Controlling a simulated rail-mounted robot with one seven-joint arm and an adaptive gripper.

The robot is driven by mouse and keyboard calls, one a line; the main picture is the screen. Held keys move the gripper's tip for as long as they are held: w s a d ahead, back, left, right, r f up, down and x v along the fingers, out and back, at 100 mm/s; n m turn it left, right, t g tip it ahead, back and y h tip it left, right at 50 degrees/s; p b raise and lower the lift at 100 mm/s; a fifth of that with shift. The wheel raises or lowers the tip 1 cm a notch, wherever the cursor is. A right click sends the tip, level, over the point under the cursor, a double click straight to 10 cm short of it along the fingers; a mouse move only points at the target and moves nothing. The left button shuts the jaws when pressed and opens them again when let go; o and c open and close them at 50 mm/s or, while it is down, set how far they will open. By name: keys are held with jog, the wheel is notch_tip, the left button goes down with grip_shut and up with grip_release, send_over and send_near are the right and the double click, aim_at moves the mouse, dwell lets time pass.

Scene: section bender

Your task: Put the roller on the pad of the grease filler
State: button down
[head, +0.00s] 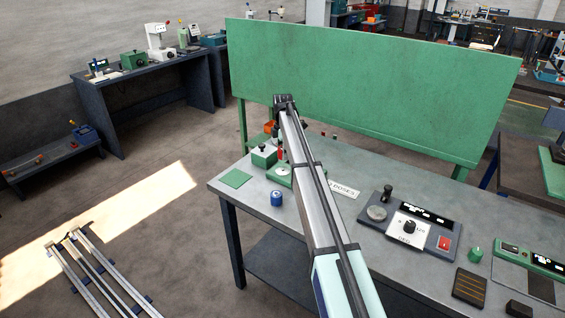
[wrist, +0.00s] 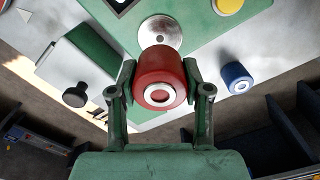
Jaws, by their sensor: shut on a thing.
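My gripper (wrist: 160,92) is shut on a red roller (wrist: 160,78), which has a pale ring and a dark hole on the end facing the wrist camera. Behind the roller in the wrist view is the round silver pad (wrist: 159,30) of the grease filler, set on a green plate (wrist: 205,38). The roller overlaps the pad's near edge in the picture; I cannot tell the height between them. In the head view the grease filler's green body (head: 264,156) stands at the bench's left end, and my arm partly hides this area.
A blue roller (wrist: 237,77) stands apart on the bench, also in the head view (head: 277,198). A flat green square (head: 236,178) lies near the bench's left edge. A control box (head: 410,225) with a knob is right of my arm. A green panel (head: 370,90) stands behind.

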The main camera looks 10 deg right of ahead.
aim_at(283, 171)
jog(key=shift+f+p, duration=0.9)
jog(key=shift+f, duration=2.5)
jog(key=shift+f, duration=0.15)
jog(key=c, duration=0.5)
grip_release()
notch_tip(283, 171, up, 12)
jog(key=b, duration=0.3)
jog(key=shift+b, duration=0.3)
